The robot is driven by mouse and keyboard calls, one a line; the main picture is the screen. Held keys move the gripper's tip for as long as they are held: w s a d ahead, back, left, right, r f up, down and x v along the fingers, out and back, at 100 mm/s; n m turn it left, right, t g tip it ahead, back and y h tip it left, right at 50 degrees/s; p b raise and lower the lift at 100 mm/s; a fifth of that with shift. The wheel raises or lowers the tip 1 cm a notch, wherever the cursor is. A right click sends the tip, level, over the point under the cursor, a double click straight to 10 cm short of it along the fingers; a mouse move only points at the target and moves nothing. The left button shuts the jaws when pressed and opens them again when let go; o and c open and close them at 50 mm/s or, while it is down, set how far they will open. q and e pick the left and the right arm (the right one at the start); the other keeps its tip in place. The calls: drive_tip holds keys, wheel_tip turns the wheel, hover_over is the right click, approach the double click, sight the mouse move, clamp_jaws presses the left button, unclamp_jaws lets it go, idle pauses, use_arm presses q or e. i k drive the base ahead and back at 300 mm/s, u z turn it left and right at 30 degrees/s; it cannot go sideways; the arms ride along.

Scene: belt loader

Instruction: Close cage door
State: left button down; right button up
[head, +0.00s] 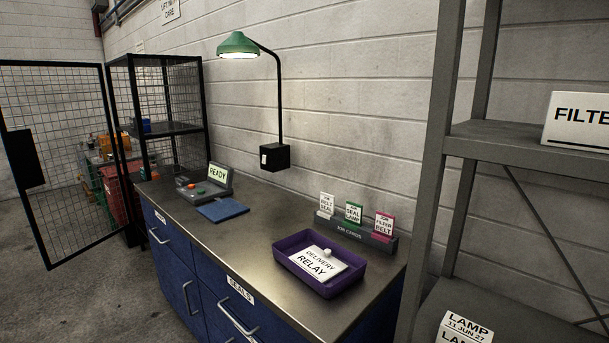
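The cage door (72,150) is a black-framed wire mesh panel at the left of the head view. It stands swung open, to the left of the cage (160,62), with a dark plate (22,158) near its outer edge. The cage is a black mesh enclosure against the wall, with a shelf (165,129) inside holding a small blue item (146,126). The door's mesh partly covers the things behind it. Neither of my grippers shows in this view.
A blue-drawer workbench (265,240) fills the middle, bearing a device reading READY (217,175), a purple tray (318,287) and a card holder (355,233). A green lamp (238,43) hangs above. Grey shelving (444,150) stands right. Red and green crates (110,190) sit behind the door. Floor at lower left is clear.

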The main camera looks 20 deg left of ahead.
sight(20, 147)
drive_tip(key=u, duration=0.35)
drive_tip(key=k, duration=0.45)
drive_tip(key=u, duration=1.85)
drive_tip(key=i, duration=2.45)
drive_tip(key=u, duration=0.75)
drive_tip(key=i, duration=2.6)
drive_tip(key=z, duration=0.15)
drive_tip(key=i, duration=2)
drive_tip(key=z, duration=1.6)
drive_tip(key=i, duration=1.1)
drive_tip(key=z, duration=1.4)
drive_tip(key=i, duration=0.5)
drive_tip(key=z, duration=0.15)
drive_tip(key=k, duration=0.5)
